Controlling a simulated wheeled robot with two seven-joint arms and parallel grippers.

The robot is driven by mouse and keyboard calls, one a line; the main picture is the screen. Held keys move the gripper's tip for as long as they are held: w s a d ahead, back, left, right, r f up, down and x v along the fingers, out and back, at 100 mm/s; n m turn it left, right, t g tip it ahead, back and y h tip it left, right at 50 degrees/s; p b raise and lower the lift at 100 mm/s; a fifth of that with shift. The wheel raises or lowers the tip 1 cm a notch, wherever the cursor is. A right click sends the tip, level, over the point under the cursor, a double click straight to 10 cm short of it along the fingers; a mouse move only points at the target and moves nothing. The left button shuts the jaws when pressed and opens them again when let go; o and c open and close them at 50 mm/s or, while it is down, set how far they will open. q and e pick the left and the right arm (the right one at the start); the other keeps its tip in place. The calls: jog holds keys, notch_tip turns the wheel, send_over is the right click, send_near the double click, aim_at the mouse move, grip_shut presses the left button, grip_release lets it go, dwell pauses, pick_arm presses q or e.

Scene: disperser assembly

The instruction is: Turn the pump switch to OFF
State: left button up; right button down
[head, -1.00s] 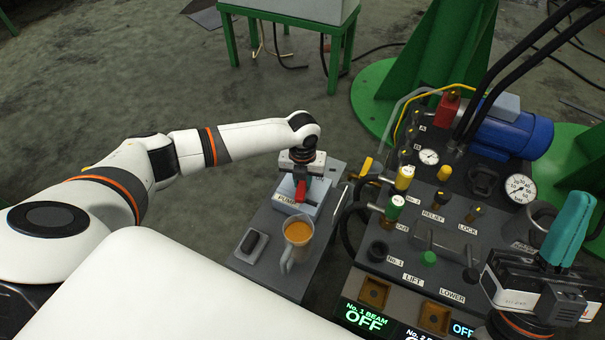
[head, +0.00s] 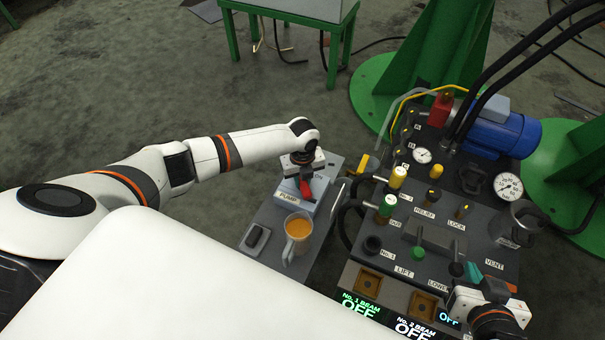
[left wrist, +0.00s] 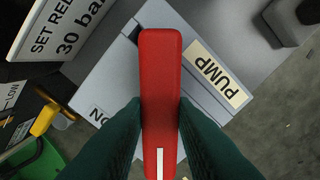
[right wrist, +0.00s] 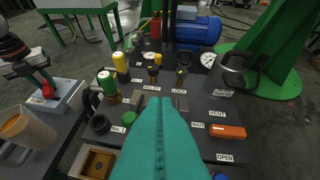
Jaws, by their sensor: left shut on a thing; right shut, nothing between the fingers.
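The pump switch has a red lever handle (left wrist: 160,85) on a light grey-blue box with a PUMP label (left wrist: 217,75). In the head view the red handle (head: 307,190) lies at a slant on the box. My left gripper (left wrist: 160,112) is shut on the red handle, with one teal finger on each side. It comes down on the switch from above in the head view (head: 303,176).
A cup of orange liquid (head: 298,232) and a dark small device (head: 255,239) stand near the pump box. The control panel (head: 405,262) to the right carries valves, gauges and hoses. An orange handle (right wrist: 227,132) lies by VENT. Beam displays (head: 360,305) read OFF.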

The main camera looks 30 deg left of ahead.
pick_arm(q)
jog(key=n+p, duration=0.2)
jog(key=n, duration=0.1)
jog(key=shift+r+n+p, duration=0.2)
jog(key=shift+n+p, duration=0.1)
jog(key=shift+p, duration=0.05)
jog(key=shift+n+p, duration=0.3)
jog(key=shift+n, duration=0.1)
jog(key=shift+n+p, duration=0.5)
jog(key=shift+n, duration=0.3)
pick_arm(e)
jog(key=s+d+f+g+h, duration=0.2)
jog(key=s+d+g, duration=0.2)
jog(key=s+g, duration=0.5)
pick_arm(q)
jog(key=shift+n, duration=0.4)
jog(key=shift+a+f+n+p, duration=0.15)
jog(key=shift+n+p, duration=0.65)
jog(key=shift+n, duration=0.6)
pick_arm(e)
notch_tip(320, 180, down, 7)
jog(key=t, duration=0.1)
jog(key=shift+a+r+t, duration=0.2)
jog(key=shift+a+t, duration=0.1)
jog(key=shift+a, duration=0.1)
pick_arm(q)
jog(key=o, duration=1)
